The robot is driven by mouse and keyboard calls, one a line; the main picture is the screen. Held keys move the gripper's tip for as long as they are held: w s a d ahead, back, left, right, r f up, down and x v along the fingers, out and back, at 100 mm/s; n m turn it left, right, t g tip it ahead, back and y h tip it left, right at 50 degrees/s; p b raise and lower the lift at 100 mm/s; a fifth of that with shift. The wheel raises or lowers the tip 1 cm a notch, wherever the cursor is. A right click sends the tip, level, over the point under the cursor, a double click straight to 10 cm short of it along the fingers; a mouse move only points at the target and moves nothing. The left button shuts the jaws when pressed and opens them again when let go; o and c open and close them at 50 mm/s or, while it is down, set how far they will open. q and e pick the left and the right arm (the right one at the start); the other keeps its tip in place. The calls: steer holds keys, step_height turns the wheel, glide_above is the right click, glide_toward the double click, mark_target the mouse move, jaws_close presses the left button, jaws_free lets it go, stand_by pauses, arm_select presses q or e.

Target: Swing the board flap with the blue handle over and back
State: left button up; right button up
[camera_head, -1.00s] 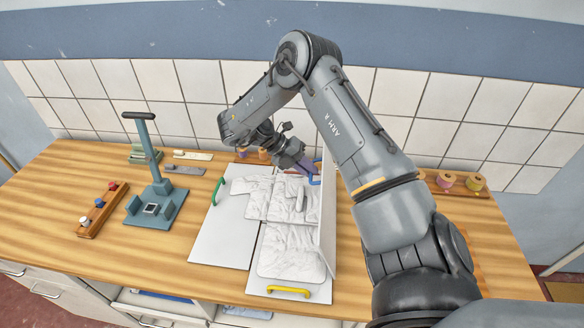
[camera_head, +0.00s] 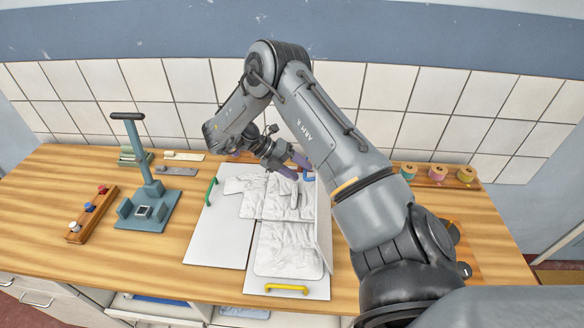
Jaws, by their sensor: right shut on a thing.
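A white folding board lies on the table, with a left panel (camera_head: 216,235) bearing a green handle (camera_head: 211,191) and a middle panel (camera_head: 262,275) with a yellow handle (camera_head: 286,289). The right flap (camera_head: 321,235) stands up steeply, seen nearly edge-on. Its blue handle (camera_head: 309,179) is at the far end, partly covered by my gripper. A crumpled white garment (camera_head: 285,248) lies across the left and middle panels. My right gripper (camera_head: 301,168) is shut on the blue handle, its jaws partly hidden. My left gripper is not in view.
A teal stand (camera_head: 152,190) with an upright post and a rack of coloured knobs (camera_head: 92,212) are at left. Several thread spools (camera_head: 437,171) stand at the back right. My right arm hides part of the table's right side.

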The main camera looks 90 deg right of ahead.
steer(key=shift+w+a, duration=0.1)
steer(key=shift+w, duration=0.25)
steer(key=p+v, duration=0.2)
steer(key=v, duration=0.8)
steer(key=shift+r, duration=0.25)
